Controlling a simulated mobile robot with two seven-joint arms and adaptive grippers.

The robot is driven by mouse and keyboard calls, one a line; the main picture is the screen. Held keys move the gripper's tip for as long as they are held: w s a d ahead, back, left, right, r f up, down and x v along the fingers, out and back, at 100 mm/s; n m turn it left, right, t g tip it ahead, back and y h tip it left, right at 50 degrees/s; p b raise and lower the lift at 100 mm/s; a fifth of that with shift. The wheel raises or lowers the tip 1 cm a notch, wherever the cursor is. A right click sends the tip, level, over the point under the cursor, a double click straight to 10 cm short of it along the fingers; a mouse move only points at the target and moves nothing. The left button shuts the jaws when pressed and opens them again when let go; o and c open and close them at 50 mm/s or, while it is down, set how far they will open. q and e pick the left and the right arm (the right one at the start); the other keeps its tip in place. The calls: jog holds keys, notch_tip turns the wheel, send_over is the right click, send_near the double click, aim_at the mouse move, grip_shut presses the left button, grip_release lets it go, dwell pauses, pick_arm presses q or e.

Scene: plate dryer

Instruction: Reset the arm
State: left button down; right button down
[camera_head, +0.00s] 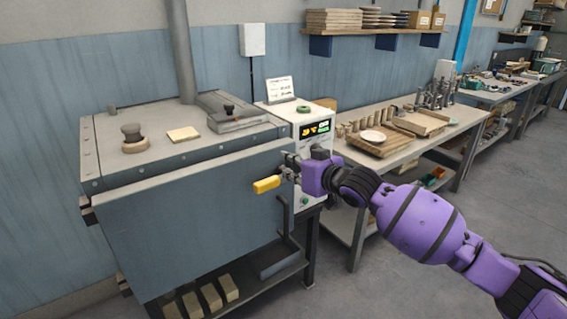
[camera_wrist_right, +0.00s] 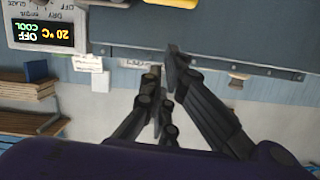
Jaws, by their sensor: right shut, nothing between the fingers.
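My right gripper (camera_head: 289,167) is at the right front corner of the grey dryer (camera_head: 190,225), just above the inner end of its yellow handle (camera_head: 266,184). I cannot tell whether it touches the door or the handle. In the right wrist view the dark fingers (camera_wrist_right: 164,76) are shut and empty, in front of the blue-grey dryer surface (camera_wrist_right: 215,28). The purple right arm reaches in from the lower right. The dryer door looks closed. My left gripper is not in view.
A control box (camera_head: 313,128) stands right of the dryer; its display (camera_wrist_right: 40,35) appears upside down in the wrist view. A workbench (camera_head: 400,158) with plates and pots is behind my arm. Several pale blocks (camera_head: 210,297) lie beneath the dryer. Open floor (camera_head: 385,285) lies at lower right.

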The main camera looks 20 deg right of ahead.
jog(key=shift+s, duration=0.15)
jog(key=s+a+f+n+g+h, duration=0.1)
jog(key=s+a+f, duration=0.1)
jog(key=s+f, duration=0.85)
jog(key=s+a+f+n+h, duration=0.15)
jog(key=s+f, duration=0.55)
jog(key=f, duration=0.7)
jog(key=s+f+m+g, duration=0.1)
jog(key=s+f, duration=0.5)
jog(key=s, duration=0.4)
jog(key=s+d+f+m+g+h, duration=0.1)
jog(key=s+f+m+g, duration=0.1)
jog(key=s+f, duration=0.4)
jog(key=s+f+m+g+h, duration=0.1)
jog(key=s+f, duration=0.5)
jog(key=s, duration=0.9)
jog(key=shift+s+d+m+g, duration=0.15)
jog(key=shift+d+m+g, duration=0.2)
jog(key=shift+m, duration=0.3)
jog(key=shift+h, duration=0.25)
